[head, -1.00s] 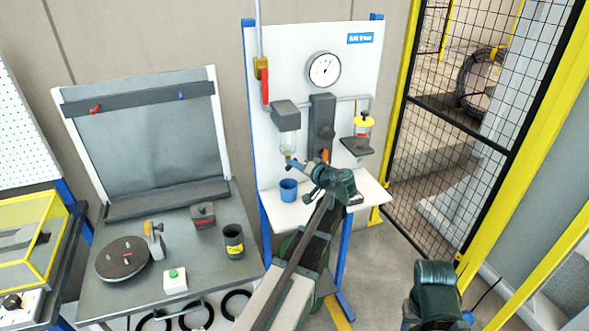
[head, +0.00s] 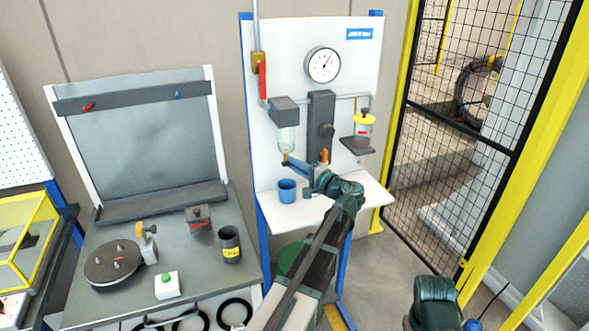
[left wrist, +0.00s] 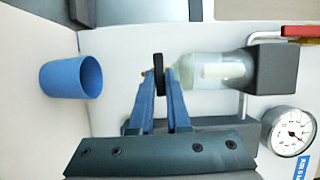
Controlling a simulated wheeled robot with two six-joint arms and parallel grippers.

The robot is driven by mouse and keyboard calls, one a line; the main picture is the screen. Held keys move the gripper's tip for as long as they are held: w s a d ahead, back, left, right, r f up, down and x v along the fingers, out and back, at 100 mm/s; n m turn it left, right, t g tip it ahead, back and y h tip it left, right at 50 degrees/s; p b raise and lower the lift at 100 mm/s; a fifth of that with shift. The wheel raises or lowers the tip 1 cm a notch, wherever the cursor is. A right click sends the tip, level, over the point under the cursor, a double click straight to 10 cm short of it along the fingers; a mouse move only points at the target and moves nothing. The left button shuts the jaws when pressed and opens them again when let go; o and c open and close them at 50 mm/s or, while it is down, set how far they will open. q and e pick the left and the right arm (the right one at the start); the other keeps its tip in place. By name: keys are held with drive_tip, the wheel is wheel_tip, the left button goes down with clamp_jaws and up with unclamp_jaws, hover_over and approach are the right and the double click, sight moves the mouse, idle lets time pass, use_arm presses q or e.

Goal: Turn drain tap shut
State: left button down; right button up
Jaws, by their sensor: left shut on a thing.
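The drain tap (left wrist: 158,75) is a small black knob with a brass stem under the clear filter bowl (left wrist: 205,70). My left gripper (left wrist: 164,78) is shut on the tap, with a blue finger on each side of it. In the head view the left gripper (head: 287,163) reaches the bottom of the filter bowl (head: 287,138), and the fingers largely hide the tap there. How far the tap is turned cannot be told. My right gripper is not in view.
A blue cup (head: 287,190) stands on the white shelf (head: 345,200) below the filter; it also shows in the left wrist view (left wrist: 60,80). A red-handled valve (head: 263,80), a gauge (head: 323,65) and a yellow-topped jar (head: 363,128) are on the panel.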

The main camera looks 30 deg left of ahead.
use_arm(q)
drive_tip(key=shift+d+m, duration=0.1)
drive_tip(key=shift+m, duration=0.2)
idle(0.4)
drive_tip(key=c, duration=0.9)
unclamp_jaws()
drive_tip(key=shift+w, duration=0.1)
